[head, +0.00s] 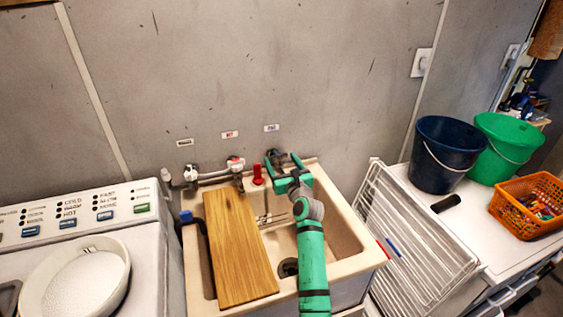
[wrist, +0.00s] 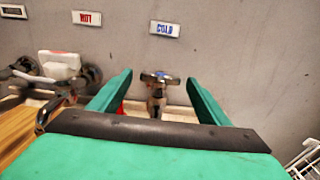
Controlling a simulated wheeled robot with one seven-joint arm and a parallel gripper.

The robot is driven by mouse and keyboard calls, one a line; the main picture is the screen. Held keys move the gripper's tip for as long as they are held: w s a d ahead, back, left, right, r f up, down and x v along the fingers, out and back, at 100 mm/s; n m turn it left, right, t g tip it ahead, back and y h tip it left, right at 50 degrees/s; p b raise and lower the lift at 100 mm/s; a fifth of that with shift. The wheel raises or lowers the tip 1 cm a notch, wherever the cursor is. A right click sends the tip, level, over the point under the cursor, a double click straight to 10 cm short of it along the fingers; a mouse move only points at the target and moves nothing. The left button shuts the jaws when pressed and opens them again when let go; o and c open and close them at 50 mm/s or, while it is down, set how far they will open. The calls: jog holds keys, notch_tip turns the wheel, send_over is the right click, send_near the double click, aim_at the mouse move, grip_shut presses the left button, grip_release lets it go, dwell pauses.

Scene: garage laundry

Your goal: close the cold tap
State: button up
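The cold tap (wrist: 158,90) stands against the wall below the COLD label (wrist: 165,29) in the wrist view. Its handle lies across the top of a metal stem. My gripper (wrist: 160,82) is open, with one green finger on each side of the tap and a gap to each. In the head view my gripper (head: 287,160) is at the back right of the sink, and the cold tap (head: 275,156) shows partly behind it. I cannot tell whether the tap is open or shut.
The sink (head: 342,262) has a wooden board (head: 238,250) across its left part. A red-topped item (head: 257,174) stands just left of my gripper, beside the hot tap (head: 236,166). A drying rack (head: 410,235) leans at the right. A washer (head: 140,245) is at the left.

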jog(key=v, duration=1.1)
jog(key=shift+w, duration=0.15)
dwell(0.3)
